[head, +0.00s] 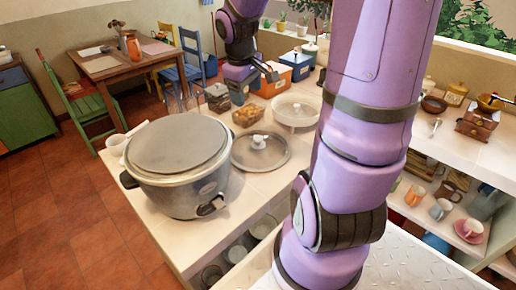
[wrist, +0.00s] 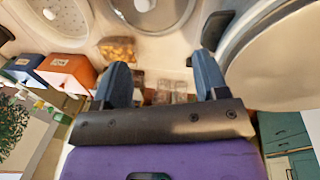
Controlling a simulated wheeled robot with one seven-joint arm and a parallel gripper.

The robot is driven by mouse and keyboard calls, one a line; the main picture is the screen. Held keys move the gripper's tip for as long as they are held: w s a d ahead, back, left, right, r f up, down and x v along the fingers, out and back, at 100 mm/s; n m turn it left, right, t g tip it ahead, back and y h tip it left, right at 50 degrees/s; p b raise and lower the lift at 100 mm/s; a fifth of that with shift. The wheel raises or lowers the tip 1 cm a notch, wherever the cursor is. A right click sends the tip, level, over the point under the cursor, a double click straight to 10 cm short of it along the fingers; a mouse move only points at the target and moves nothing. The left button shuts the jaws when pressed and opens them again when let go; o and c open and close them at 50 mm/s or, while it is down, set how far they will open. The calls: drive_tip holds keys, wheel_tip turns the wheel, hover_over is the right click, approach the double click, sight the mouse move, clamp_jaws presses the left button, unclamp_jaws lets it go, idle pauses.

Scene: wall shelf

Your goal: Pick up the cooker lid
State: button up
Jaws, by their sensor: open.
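A round glass lid (head: 273,158) with a metal rim and a pale knob lies flat on the counter, right of the grey cooker (head: 178,187). In the wrist view the glass lid (wrist: 166,20) is at the top centre, partly cut off. My gripper (head: 258,82) is open and empty above the far part of the counter, apart from both lids. Its two fingers (wrist: 161,61) show in the wrist view.
A basket of brown food (head: 248,115), a glass container (head: 217,97), and orange (head: 272,85) and blue (head: 297,66) boxes stand at the counter's far end. My arm hides part of the counter. Mugs and a grinder (head: 481,122) are on the right shelves.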

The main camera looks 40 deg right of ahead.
drive_tip(key=n+y, duration=0.1)
drive_tip(key=y, duration=0.1)
approach(258, 138)
drive_tip(key=shift+g, duration=0.4)
drive_tip(key=f, duration=0.5)
drive_tip(key=shift+s, duration=0.2)
drive_tip(key=f, duration=0.2)
drive_tip(key=w+f, duration=0.1)
drive_tip(key=f, duration=0.1)
drive_tip(key=shift+f, duration=0.6)
drive_tip(key=shift+d, duration=0.1)
clamp_jaws()
drive_tip(key=shift+r, duration=0.1)
